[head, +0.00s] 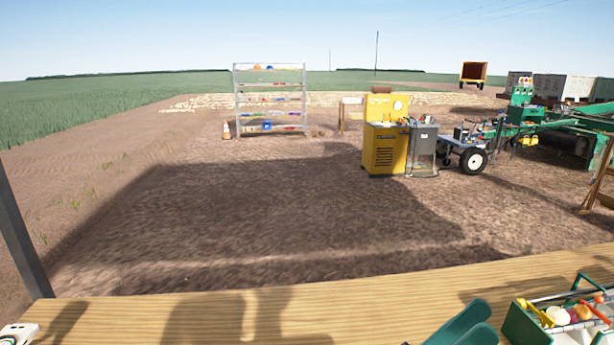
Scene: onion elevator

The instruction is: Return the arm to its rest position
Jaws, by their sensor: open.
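My gripper and arm do not show in the head view. The wooden table top (130,318) runs along the bottom of the view, with dark shadows lying across it. I cannot tell from this view how the arm is posed.
On the table's right are a dark green object (462,325), cut off by the frame, and a green toolbox (525,325) with colourful items. A white object (15,335) is at bottom left. Beyond are a shelf rack (270,112), yellow cabinet (385,150) and green machinery (560,125). The dirt between is open.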

